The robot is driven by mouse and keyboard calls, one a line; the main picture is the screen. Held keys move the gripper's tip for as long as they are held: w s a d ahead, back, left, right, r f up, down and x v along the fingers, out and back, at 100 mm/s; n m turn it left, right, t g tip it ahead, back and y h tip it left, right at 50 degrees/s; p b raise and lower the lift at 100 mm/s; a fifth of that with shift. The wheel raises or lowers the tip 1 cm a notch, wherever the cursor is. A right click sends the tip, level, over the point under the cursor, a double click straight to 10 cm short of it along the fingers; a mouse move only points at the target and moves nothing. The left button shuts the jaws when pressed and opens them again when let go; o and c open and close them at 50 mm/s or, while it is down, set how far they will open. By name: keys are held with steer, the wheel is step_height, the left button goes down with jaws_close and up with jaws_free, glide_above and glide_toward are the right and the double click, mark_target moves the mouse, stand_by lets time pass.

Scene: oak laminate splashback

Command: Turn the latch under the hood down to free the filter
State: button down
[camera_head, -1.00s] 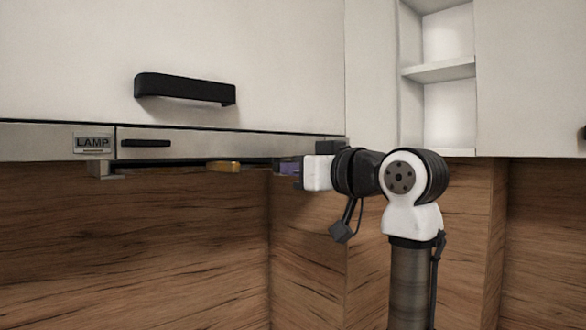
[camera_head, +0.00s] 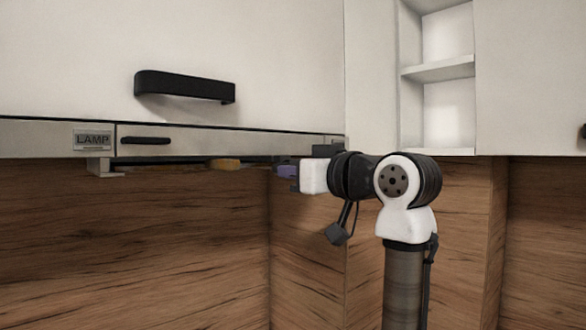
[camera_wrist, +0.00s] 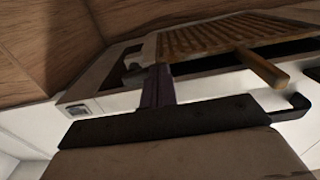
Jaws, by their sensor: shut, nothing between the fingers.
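The slatted tan filter (camera_wrist: 205,38) sits under the hood in the wrist view, with a bar-like handle (camera_wrist: 263,68) sticking out. In the head view only a small ochre piece (camera_head: 223,165) shows below the hood edge. A small grey piece, apparently the latch (camera_wrist: 134,71), is just left of my fingertips in the wrist view, partly hidden; I cannot tell its exact angle or whether I touch it. My gripper (camera_wrist: 160,72) is shut and empty, its purple fingers close to the filter's edge. In the head view my gripper (camera_head: 282,171) is under the hood's right end.
The hood front (camera_head: 230,144) carries a LAMP label (camera_head: 92,140) and a slim dark handle (camera_head: 146,141). A black cabinet handle (camera_head: 185,87) projects above. A grey block (camera_head: 103,167) hangs below at left. Open shelves (camera_head: 440,70) are at upper right. Space below the hood is clear.

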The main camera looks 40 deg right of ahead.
steer(key=shift+w+d+f, duration=0.1)
steer(key=shift+d+f, duration=0.1)
steer(key=shift+f, duration=0.5)
stand_by(0.6)
steer(key=shift+d+f+b, duration=0.35)
steer(key=shift+d+f, duration=0.1)
steer(key=shift+f, duration=0.1)
stand_by(0.5)
steer(key=shift+d+f, duration=0.35)
steer(key=shift+d, duration=0.15)
stand_by(0.5)
steer(key=shift+w+d+f, duration=0.1)
steer(key=shift+d, duration=0.35)
stand_by(0.4)
steer(key=s+f+b, duration=0.1)
steer(key=s+f, duration=0.1)
steer(key=s, duration=0.6)
steer(key=shift+d+b, duration=0.3)
steer(key=shift+b, duration=0.1)
steer(key=shift+f, duration=0.1)
stand_by(0.7)
